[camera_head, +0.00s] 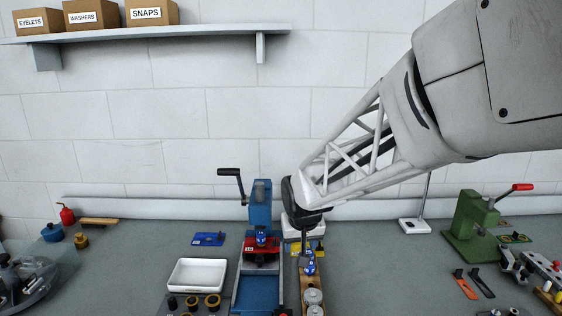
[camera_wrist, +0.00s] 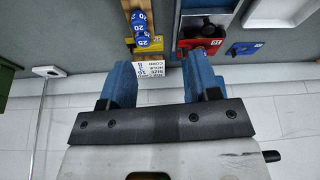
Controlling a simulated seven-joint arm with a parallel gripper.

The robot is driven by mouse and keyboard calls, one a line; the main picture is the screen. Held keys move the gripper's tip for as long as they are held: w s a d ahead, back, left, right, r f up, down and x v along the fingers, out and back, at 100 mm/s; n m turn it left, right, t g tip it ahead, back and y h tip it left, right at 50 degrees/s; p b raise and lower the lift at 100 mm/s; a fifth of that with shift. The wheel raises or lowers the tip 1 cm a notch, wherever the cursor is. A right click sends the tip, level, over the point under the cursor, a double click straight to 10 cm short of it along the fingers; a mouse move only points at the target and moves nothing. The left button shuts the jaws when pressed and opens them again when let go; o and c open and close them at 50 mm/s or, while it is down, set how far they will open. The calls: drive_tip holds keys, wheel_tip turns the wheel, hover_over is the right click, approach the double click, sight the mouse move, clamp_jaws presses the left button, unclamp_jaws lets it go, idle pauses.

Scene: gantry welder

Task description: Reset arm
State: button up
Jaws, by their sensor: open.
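My gripper (camera_head: 303,222) hangs over the bench, just right of a blue press (camera_head: 260,205) with a black lever. In the wrist view, my gripper (camera_wrist: 160,65) shows two blue fingers spread apart with nothing held between them. A small card or box with printed text (camera_wrist: 153,72) appears in the gap, beyond the fingers. A blue numbered cylinder (camera_wrist: 143,28) stands on a wooden strip past the fingertips; it also shows in the head view (camera_head: 309,264). A red block (camera_head: 262,250) sits in front of the press and shows in the wrist view (camera_wrist: 205,45).
A white tray (camera_head: 172,277) and a blue plate (camera_head: 208,239) lie left of the press. A yellow plate (camera_head: 319,246) lies close beside my gripper. A green press (camera_head: 470,225) with a red handle stands right. A shelf (camera_head: 190,31) with labelled boxes is on the wall.

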drive_tip(key=s+d+r, duration=0.1)
drive_tip(key=s+d, duration=0.3)
drive_tip(key=s, duration=0.5)
drive_tip(key=s+d+r+m+g, duration=0.1)
drive_tip(key=s+d, duration=0.4)
drive_tip(key=s, duration=0.5)
drive_tip(key=s+d+r, duration=0.2)
drive_tip(key=s+d, duration=0.2)
drive_tip(key=s, duration=0.6)
drive_tip(key=shift+s+d+r+m+h, duration=0.25)
drive_tip(key=shift+d+r+m+h, duration=0.05)
drive_tip(key=shift+d+r+m, duration=0.1)
